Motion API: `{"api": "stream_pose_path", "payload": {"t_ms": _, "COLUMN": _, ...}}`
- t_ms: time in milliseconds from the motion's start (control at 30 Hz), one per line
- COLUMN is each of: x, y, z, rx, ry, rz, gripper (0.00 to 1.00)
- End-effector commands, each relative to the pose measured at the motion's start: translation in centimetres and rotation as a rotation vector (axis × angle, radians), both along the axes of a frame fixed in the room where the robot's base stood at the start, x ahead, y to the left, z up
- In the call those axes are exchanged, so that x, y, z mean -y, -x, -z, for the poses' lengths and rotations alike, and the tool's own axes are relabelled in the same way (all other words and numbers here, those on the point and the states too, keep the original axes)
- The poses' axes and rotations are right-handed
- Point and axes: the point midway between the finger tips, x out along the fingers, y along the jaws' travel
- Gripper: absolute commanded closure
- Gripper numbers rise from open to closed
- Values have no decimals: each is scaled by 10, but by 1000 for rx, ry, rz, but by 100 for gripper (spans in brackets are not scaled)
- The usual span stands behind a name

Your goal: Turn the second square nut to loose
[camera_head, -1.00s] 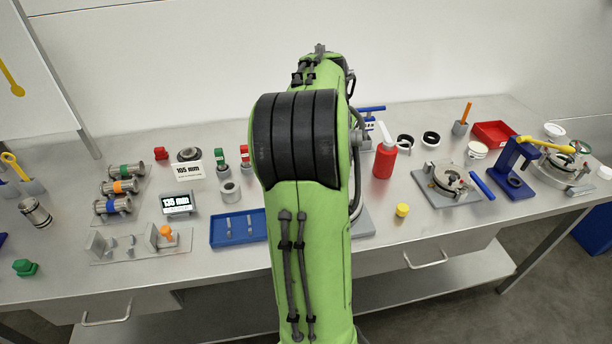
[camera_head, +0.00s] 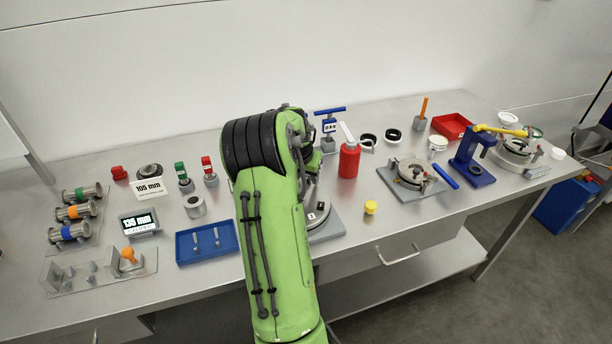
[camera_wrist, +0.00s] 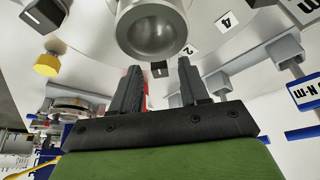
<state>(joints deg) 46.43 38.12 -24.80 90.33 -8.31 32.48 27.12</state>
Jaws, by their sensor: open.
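In the wrist view a round pale metal plate carries number labels; the label 2 (camera_wrist: 188,50) and the label 4 (camera_wrist: 225,21) are readable. A small dark block (camera_wrist: 160,69) shows beyond my fingers, and larger dark blocks are cut off at the top edge. I cannot tell which block is the second square nut. A rounded metal cylinder (camera_wrist: 152,32) stands over the plate. My gripper (camera_wrist: 159,66) is open, with nothing seen between its fingers. In the head view my arm hides the gripper and much of the labelled plate (camera_head: 318,212).
A grey stand with a blue T-handle and display (camera_head: 329,127) is behind the plate. A red bottle (camera_head: 349,160) and a yellow cap (camera_head: 371,207) are to its right. A blue tray (camera_head: 207,255) is to the left. The bench front beside the yellow cap is clear.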

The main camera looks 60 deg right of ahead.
Motion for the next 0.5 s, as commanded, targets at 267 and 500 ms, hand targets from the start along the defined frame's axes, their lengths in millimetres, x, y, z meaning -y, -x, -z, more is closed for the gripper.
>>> {"api": "stream_pose_path", "payload": {"t_ms": 267, "x": 0, "y": 0, "z": 0, "rx": 1, "ry": 0, "rz": 0, "gripper": 64}}
{"api": "stream_pose_path", "payload": {"t_ms": 500, "x": 0, "y": 0, "z": 0, "rx": 1, "ry": 0, "rz": 0, "gripper": 100}}
